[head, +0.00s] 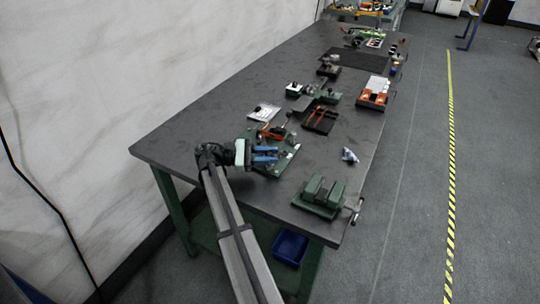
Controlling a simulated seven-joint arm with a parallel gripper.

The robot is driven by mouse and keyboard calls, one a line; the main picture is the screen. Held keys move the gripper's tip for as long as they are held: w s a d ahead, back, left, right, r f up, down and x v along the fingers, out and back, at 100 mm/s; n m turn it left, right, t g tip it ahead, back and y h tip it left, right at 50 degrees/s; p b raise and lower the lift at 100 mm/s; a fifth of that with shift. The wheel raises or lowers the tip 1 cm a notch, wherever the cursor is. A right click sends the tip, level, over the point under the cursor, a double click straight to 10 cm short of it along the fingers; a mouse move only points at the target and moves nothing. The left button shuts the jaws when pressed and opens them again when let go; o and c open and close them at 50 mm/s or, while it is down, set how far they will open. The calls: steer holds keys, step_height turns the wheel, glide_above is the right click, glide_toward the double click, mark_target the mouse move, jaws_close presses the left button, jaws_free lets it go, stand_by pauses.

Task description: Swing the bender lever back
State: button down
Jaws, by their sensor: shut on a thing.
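The bender is on a green base plate (283,166) at the left-middle of the table, in the head view. An orange-red part (270,131) shows at the plate's far side. My gripper (278,154) reaches over the plate from the left, its two blue fingers pointing right. It is shut on a part of the bender, which I take to be the bender lever. The lever itself is too small and too covered by the fingers to make out, so its angle cannot be told.
A green vise (320,196) stands at the near right corner. A crumpled blue-white cloth (349,155) lies right of the plate. A black tray (320,119), a white sheet (264,112) and an orange-red bin (373,97) lie farther back. Bare tabletop (190,140) is at left.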

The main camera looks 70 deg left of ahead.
steer(key=shift+d, duration=0.1)
steer(key=c, duration=0.9)
jaws_free()
steer(key=shift+c, duration=0.2)
steer(key=shift+s, duration=0.1)
steer(key=shift+v, duration=3.65)
